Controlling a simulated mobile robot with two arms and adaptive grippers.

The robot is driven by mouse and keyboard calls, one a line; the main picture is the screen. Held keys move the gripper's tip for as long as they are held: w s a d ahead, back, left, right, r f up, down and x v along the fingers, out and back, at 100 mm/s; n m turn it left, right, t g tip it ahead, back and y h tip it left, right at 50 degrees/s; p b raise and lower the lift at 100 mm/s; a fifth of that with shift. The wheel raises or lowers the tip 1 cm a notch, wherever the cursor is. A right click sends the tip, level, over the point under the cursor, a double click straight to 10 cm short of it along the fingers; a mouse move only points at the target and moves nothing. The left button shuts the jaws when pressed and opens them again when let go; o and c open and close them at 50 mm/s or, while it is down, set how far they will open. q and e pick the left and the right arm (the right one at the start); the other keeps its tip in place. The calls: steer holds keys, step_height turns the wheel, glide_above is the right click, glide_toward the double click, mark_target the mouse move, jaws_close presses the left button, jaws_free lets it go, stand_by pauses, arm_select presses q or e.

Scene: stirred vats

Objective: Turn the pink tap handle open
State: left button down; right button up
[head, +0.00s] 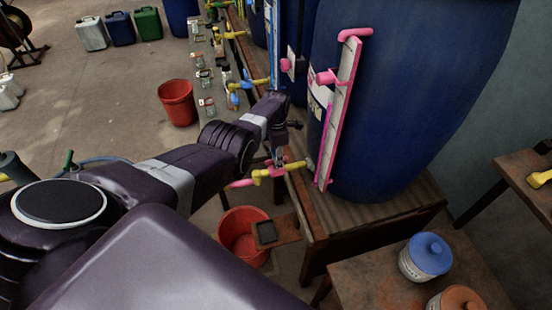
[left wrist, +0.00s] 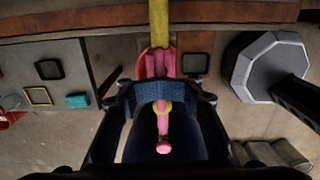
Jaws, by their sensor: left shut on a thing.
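The pink tap handle (left wrist: 160,62) is at the upper middle of the left wrist view, on a yellow pipe (left wrist: 159,22). In the head view the yellow tap (head: 268,172) sticks out low from the blue vat (head: 385,90) with the pink-marked gauge. Its pink spout end (head: 241,183) points left, and also shows in the left wrist view (left wrist: 163,148). My left gripper (head: 278,158) is at the tap, shut on the pink handle from above; its fingers (left wrist: 160,88) partly hide the handle. My right gripper is not in view.
A red bucket (head: 232,240) stands below the tap, beside a small shelf with a dark pad (head: 266,232). Other taps, such as a yellow one with a blue handle (head: 247,84), line the bench behind. A blue-lidded jar (head: 426,257) stands at lower right.

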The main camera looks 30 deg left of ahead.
arm_select(q)
steer(key=shift+s+d+f, duration=0.25)
steer(key=shift+s+f, duration=0.15)
steer(key=shift+f, duration=0.05)
steer(key=c, duration=2)
jaws_free()
steer(key=shift+w+a+f, duration=0.1)
steer(key=shift+w, duration=0.15)
steer(key=shift+r, duration=0.35)
steer(key=shift+w+r, duration=0.2)
steer(key=shift+r, duration=0.55)
step_height(320, 180, up, 10)
steer(key=shift+s+r, duration=0.1)
